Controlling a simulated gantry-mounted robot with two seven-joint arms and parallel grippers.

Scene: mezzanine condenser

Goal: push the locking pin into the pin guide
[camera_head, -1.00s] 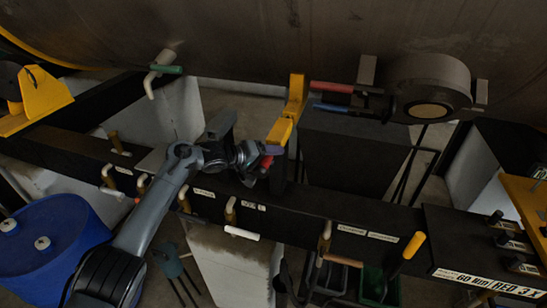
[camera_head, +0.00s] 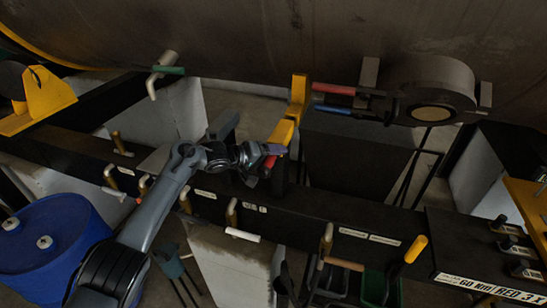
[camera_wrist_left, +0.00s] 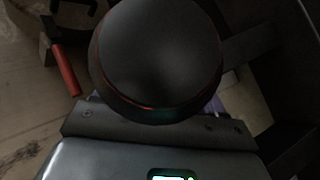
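My left gripper (camera_head: 273,153), with purple fingertips, is at the lower end of a yellow bracket (camera_head: 299,88), just above the black beam. A small red part, which looks like the locking pin (camera_head: 270,162), shows between the fingers. In the left wrist view a dark round knob with a thin red rim, seemingly the pin's head (camera_wrist_left: 160,55), fills the centre and hides most of the purple fingers (camera_wrist_left: 215,104). The lower yellow block (camera_head: 282,132) of the bracket, perhaps the pin guide, is right beside the fingertips. Whether the pin touches it cannot be told. My right gripper is not in view.
A red handle (camera_head: 332,88) and a blue handle (camera_head: 332,108) stick out right of the bracket, from a round grey housing (camera_head: 428,85). The black beam (camera_head: 330,212) carries several brass handles. A blue barrel (camera_head: 55,240) stands at lower left.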

